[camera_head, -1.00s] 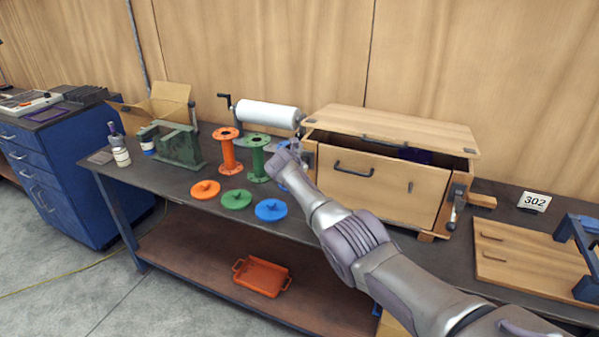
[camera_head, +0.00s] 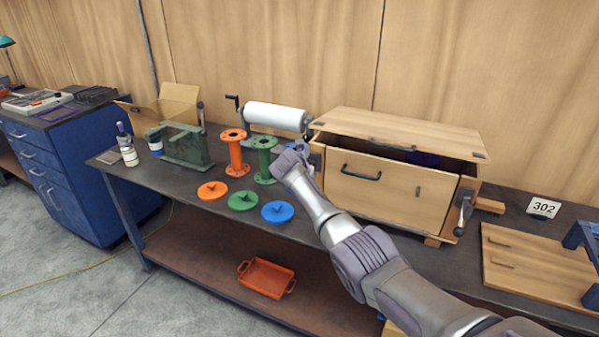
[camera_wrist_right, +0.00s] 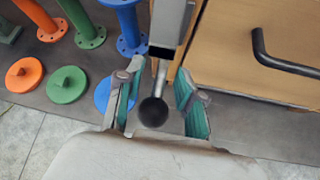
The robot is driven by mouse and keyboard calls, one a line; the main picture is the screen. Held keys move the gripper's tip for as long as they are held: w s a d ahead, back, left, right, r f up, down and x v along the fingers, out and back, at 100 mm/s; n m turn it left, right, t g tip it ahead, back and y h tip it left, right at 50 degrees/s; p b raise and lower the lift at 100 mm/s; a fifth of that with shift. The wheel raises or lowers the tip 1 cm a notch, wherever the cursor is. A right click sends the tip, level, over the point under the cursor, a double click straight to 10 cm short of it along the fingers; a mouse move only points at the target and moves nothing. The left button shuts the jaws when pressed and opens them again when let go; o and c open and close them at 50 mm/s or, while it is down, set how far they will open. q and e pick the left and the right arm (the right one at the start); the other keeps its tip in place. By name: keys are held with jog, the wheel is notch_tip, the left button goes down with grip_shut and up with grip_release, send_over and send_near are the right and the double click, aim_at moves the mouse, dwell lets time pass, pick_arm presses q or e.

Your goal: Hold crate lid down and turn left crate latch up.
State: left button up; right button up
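The wooden crate (camera_head: 385,190) stands on the bench. Its lid (camera_head: 400,132) lies tilted over the top, with a dark gap under its front edge. The left latch is largely hidden by my right gripper (camera_head: 290,158) in the head view. In the right wrist view, the latch lever (camera_wrist_right: 161,78) hangs down, ending in a black ball knob (camera_wrist_right: 152,112). My right gripper (camera_wrist_right: 158,104) is open, one finger on each side of the lever and knob; I cannot tell if they touch. The crate's right latch (camera_head: 463,212) also hangs down. My left gripper is not in view.
Orange (camera_head: 235,152) and green (camera_head: 264,160) spools stand left of my right gripper. Orange, green and blue discs (camera_head: 277,211) lie near the front edge. A white roll (camera_head: 273,116) is behind. A wooden board (camera_head: 535,265) lies to the right.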

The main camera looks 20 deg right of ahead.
jog(key=v, duration=1)
jog(key=shift+s, duration=0.25)
jog(key=shift+a+r, duration=0.1)
